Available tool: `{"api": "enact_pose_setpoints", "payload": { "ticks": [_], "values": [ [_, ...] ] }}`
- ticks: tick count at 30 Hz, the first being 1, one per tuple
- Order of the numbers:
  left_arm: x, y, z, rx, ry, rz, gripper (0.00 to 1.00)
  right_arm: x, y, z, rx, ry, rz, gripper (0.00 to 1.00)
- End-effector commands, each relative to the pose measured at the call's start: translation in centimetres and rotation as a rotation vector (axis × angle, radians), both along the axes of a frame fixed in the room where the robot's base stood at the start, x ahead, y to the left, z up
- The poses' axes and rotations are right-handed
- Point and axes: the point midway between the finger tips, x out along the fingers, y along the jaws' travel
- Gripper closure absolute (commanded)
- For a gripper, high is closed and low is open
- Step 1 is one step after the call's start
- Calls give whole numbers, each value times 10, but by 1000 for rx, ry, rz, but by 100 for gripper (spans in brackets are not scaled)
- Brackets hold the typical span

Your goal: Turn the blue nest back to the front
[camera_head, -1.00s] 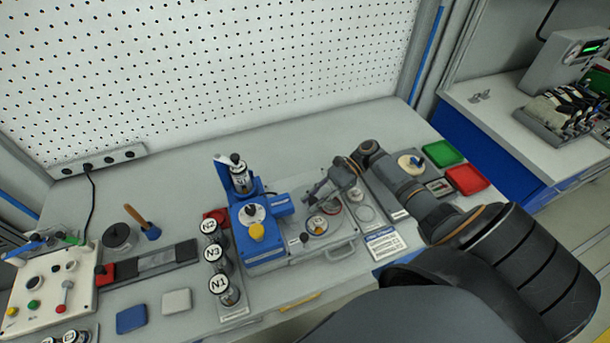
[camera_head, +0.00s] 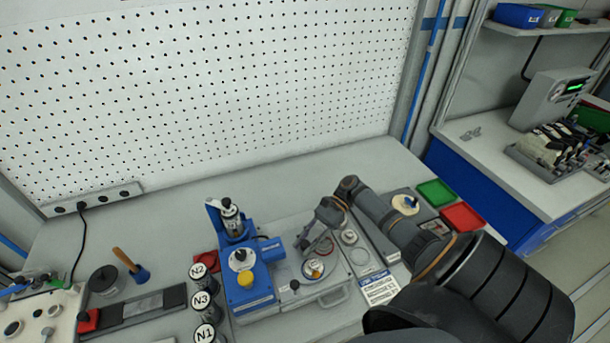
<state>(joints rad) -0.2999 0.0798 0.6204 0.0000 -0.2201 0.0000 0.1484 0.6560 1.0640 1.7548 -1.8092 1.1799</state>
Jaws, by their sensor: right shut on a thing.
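The blue station (camera_head: 249,283) stands on the grey bench with a flat grey base (camera_head: 318,299) at its right. The nests' colours are too small to tell, so I cannot pick out the blue one surely. My right gripper (camera_head: 308,245) reaches down over the back of the round plate, just behind the yellow-marked nest. It is shut on a small part there that its fingers mostly hide. My left gripper is not in view.
Cylinders marked N1, N2 and N3 (camera_head: 202,302) stand left of the station. A printed card (camera_head: 380,288) lies at its right. Green (camera_head: 436,193) and red (camera_head: 462,217) trays sit at the bench's right end. A perforated white wall (camera_head: 210,90) closes the back.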

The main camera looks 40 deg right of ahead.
Motion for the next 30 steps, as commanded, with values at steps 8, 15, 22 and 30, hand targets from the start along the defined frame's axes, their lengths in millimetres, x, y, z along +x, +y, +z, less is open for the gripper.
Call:
{"api": "enact_pose_setpoints", "payload": {
  "ticks": [8, 15, 22, 30],
  "values": [
    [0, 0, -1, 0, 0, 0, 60, -2, 1, -3, -1, 6, 1, 66],
    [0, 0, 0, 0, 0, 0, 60, -1, 0, -1, -1, 2, 0, 63],
    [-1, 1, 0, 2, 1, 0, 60, 2, -21, 7, -3, 2, -2, 63],
    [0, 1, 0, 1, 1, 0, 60, 5, -62, 24, -1, 2, -2, 63]
  ]
}}
